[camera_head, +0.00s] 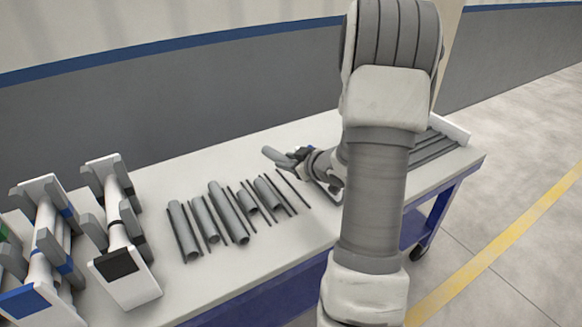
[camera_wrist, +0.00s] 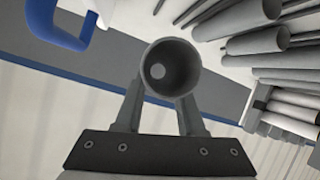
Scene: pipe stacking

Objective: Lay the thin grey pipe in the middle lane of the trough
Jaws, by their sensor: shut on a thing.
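My gripper (camera_head: 297,156) is shut on a grey hollow pipe (camera_head: 277,157) and holds it over the table, right of the loose pipes. In the wrist view the pipe (camera_wrist: 172,92) is seen end-on between the two fingers (camera_wrist: 165,108), its open round mouth towards the camera. The trough (camera_head: 432,150) lies at the right end of the table, with long dark grey lanes and a white end. My arm hides its left part, so I cannot tell what the middle lane holds.
Several loose grey pipes (camera_head: 230,212) and thin rods lie side by side on the white table (camera_head: 150,185). Racks (camera_head: 122,235) with white ends stand at the left. A grey wall with a blue stripe is behind the table. A blue curved bar (camera_wrist: 62,28) shows in the wrist view.

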